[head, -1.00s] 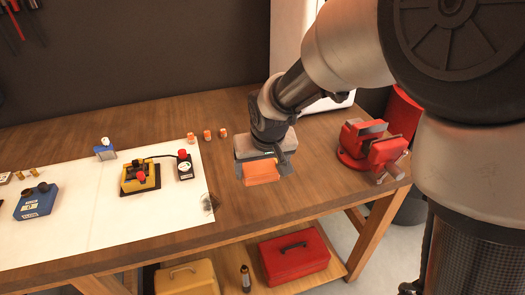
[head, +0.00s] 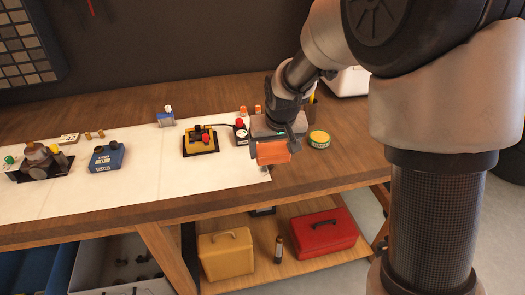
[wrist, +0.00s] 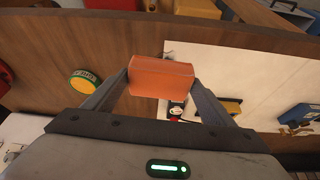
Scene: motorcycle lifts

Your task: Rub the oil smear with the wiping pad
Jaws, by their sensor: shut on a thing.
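My gripper (head: 273,142) is shut on the orange wiping pad (head: 273,153), a small block held crosswise between the two fingers. In the wrist view the pad (wrist: 161,78) sits between my fingertips. In the head view it hangs over the right end of the white sheet (head: 120,180) and looks clear of the surface. The oil smear is mostly hidden behind the pad; a faint dark trace (head: 266,169) shows just below it, near the sheet's front right corner.
A green-and-yellow tin (head: 319,139) stands right of my gripper. A black box with a red knob (head: 240,132) and a yellow device (head: 200,140) stand left, joined by a cable. A blue box (head: 107,157) is farther left. The sheet's front strip is clear.

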